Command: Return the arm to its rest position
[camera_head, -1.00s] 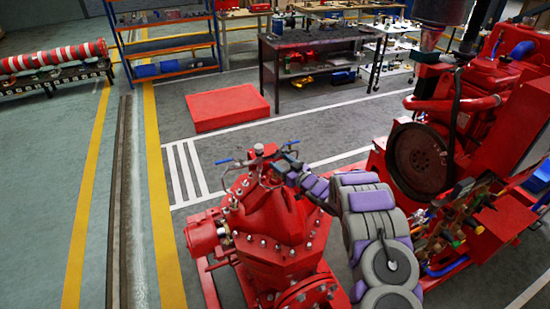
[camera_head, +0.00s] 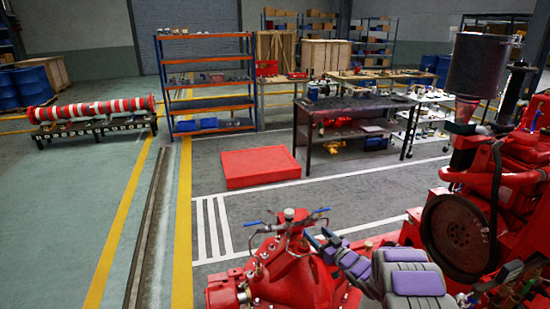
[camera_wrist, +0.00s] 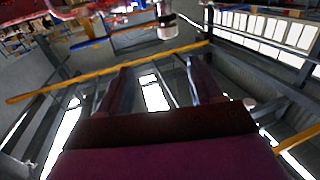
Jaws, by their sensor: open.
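My arm (camera_head: 410,275), grey with purple pads, reaches in from the lower right in the head view. My gripper (camera_head: 322,238) is open at its end, close to the right side of the red pump's top fitting, which has blue-handled valves (camera_head: 288,215). I cannot tell whether it touches the fitting. In the wrist view the two dark fingers of my gripper (camera_wrist: 158,80) stand apart, with nothing visible held between them. The red pump (camera_head: 300,280) is below and left of the gripper, and its lower part is cut off by the frame.
The large red engine (camera_head: 460,230) stands close on the right of my arm. A red block (camera_head: 258,168) lies on the floor beyond the pump. A dark workbench (camera_head: 350,110) and blue shelf (camera_head: 208,85) stand farther back. The floor at left is open.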

